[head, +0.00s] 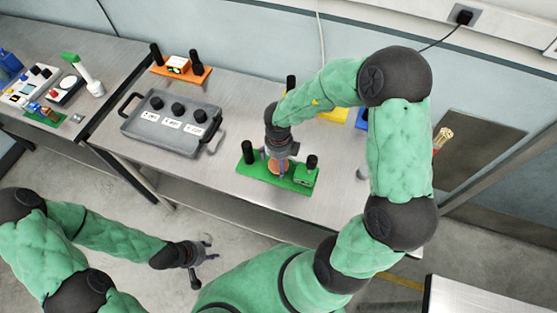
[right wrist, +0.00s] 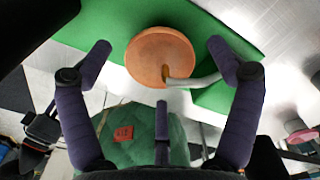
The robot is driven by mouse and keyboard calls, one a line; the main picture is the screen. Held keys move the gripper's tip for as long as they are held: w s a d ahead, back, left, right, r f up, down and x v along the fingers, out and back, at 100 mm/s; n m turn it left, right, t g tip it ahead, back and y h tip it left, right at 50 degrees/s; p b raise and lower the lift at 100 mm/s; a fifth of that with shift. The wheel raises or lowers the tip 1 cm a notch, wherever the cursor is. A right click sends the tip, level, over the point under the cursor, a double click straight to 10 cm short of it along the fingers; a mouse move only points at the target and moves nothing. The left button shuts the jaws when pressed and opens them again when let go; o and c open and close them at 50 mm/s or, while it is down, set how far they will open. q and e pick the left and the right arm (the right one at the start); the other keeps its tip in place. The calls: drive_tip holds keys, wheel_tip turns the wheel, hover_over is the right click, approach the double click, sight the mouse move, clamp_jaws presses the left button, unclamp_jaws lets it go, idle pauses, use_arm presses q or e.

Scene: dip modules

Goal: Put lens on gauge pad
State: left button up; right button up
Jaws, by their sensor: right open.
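My right gripper (head: 277,160) points down over a green base (head: 262,180) with black posts. An orange-brown round disc (right wrist: 160,57) shows over the green base in the right wrist view. A grey curved bar (right wrist: 192,80) reaches its lower right side. The right gripper is open, its purple fingers apart on either side of the disc, with no grip on it visible. I cannot tell whether the disc is the lens or the gauge pad. My left gripper (head: 203,262) is open and empty, out over the floor in front of the table.
A grey tray (head: 133,127) with black knobs stands left of the green base. An orange base (head: 190,73) with two black posts is behind it. Yellow (head: 334,115) and blue (head: 361,119) pieces lie partly hidden behind my right arm. Another table (head: 115,62) at left holds several small items.

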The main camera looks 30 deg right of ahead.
wheel_tip(320, 180, up, 12)
drive_tip(key=p, duration=0.4)
